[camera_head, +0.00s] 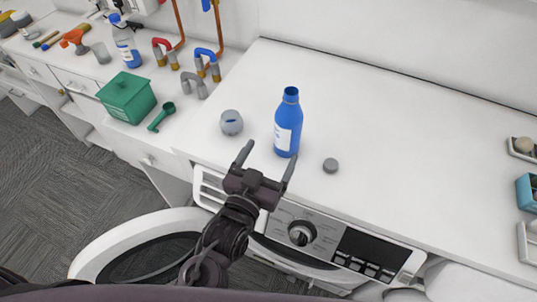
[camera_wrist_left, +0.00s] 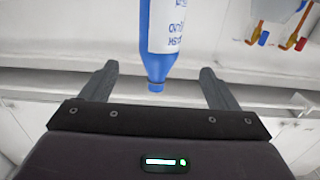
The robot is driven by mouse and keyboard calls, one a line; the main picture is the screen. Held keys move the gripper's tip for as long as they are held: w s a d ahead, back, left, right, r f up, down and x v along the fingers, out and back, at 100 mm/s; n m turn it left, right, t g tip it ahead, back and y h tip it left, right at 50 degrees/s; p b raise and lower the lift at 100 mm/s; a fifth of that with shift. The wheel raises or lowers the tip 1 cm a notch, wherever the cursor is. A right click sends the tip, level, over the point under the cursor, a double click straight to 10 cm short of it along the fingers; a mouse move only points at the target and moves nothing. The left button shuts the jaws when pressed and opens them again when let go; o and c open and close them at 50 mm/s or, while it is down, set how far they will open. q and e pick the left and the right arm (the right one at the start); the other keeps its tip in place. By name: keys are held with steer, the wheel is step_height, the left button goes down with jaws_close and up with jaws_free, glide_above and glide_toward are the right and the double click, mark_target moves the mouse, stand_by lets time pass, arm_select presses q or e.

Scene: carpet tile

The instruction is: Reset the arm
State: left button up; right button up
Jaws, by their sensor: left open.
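My left gripper (camera_head: 268,162) is in the head view, in front of the counter's front edge above the washing machine. Its two fingers are spread apart with nothing between them. It also shows in the left wrist view (camera_wrist_left: 158,85), with a blue bottle (camera_wrist_left: 158,40) beyond the fingers. In the head view the blue bottle (camera_head: 288,125) stands upright and uncapped on the counter, apart from the gripper. A small grey cap (camera_head: 330,165) lies to its right, and a grey translucent cup (camera_head: 231,122) stands to its left. My right gripper is not seen.
The washing machine (camera_head: 300,234) sits under the white counter (camera_head: 400,130), its round door (camera_head: 88,258) swung open at left. A green box (camera_head: 126,97), green scoop (camera_head: 161,117) and pipe fittings (camera_head: 193,84) are at left. Small trays (camera_head: 524,152) stand at right. The counter's middle right is clear.

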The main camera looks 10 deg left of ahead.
arm_select(q)
steer(key=s+a+f+n+g+y, duration=0.1)
steer(key=s+a+f+g+y, duration=0.3)
steer(key=a+g, duration=0.35)
steer(key=s+a+f+n+g+y, duration=0.1)
steer(key=s+a+f+g, duration=0.3)
steer(key=s+a+g, duration=0.3)
step_height(320, 180, down, 37)
steer(key=s+a+b, duration=0.1)
steer(key=s+b, duration=0.1)
steer(key=b, duration=0.4)
steer(key=s+a+f+g+b, duration=0.1)
steer(key=s+a+f+b, duration=0.1)
steer(key=s+f, duration=0.7)
steer(key=s+a+f+b, duration=0.1)
steer(key=s+f+b, duration=0.1)
steer(key=s+f, duration=0.8)
step_height(320, 180, down, 3)
steer(key=shift+s+a+r+m+g+y+b, duration=0.15)
steer(key=shift+s+a+m+g+y+b, duration=0.15)
steer(key=shift+a+m+g+b, duration=0.1)
